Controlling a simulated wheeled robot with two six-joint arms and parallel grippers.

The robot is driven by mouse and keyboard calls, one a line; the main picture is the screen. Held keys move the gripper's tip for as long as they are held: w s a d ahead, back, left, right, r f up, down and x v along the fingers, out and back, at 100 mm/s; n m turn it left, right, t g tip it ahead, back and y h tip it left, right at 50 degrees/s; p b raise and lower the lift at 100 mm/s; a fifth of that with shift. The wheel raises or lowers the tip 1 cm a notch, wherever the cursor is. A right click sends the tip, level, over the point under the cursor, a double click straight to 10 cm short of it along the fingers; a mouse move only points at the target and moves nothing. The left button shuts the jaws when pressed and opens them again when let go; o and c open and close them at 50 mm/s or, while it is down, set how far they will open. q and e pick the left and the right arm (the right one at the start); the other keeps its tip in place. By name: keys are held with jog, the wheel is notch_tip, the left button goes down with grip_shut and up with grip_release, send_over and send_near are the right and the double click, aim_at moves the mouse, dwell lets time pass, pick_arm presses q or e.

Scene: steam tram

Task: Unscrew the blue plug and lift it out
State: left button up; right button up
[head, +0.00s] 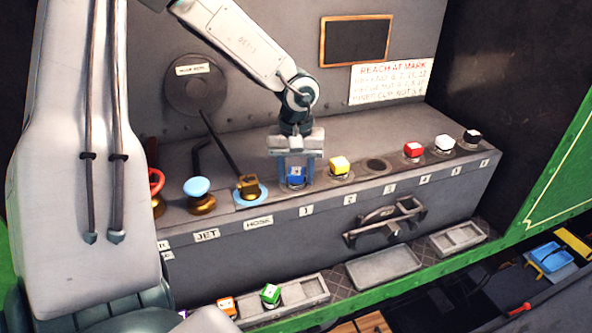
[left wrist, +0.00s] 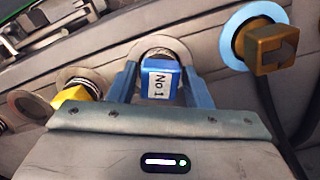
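The blue plug (head: 296,177) sits upright at the place labelled 1 on the grey bench's sloping top. In the left wrist view the blue plug (left wrist: 162,80) shows a "No 1" label on its square head, with a round threaded collar behind it. My left gripper (head: 297,180) points down over it, with one blue finger on each side of the head. In the left wrist view the left gripper (left wrist: 162,84) seems to leave narrow gaps beside the head, so I see it as open; contact is hard to judge. My right gripper is not in view.
Next to the blue plug stand a yellow plug (head: 340,166) and a brass fitting on a blue ring (head: 249,188). Below are a handle (head: 385,221) and shallow trays (head: 383,268).

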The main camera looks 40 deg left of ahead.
aim_at(296, 170)
pick_arm(q)
jog(key=c, duration=0.8)
jog(key=shift+f+n+b, duration=0.1)
jog(key=shift+n+b, duration=0.4)
jog(key=shift+b, duration=0.1)
jog(key=shift+c, duration=0.2)
jog(key=shift+n+b, duration=1.35)
jog(key=shift+n, duration=0.15)
jog(key=shift+r, duration=0.3)
jog(key=shift+r+p, duration=2.45)
jog(key=shift+r, duration=1.2)
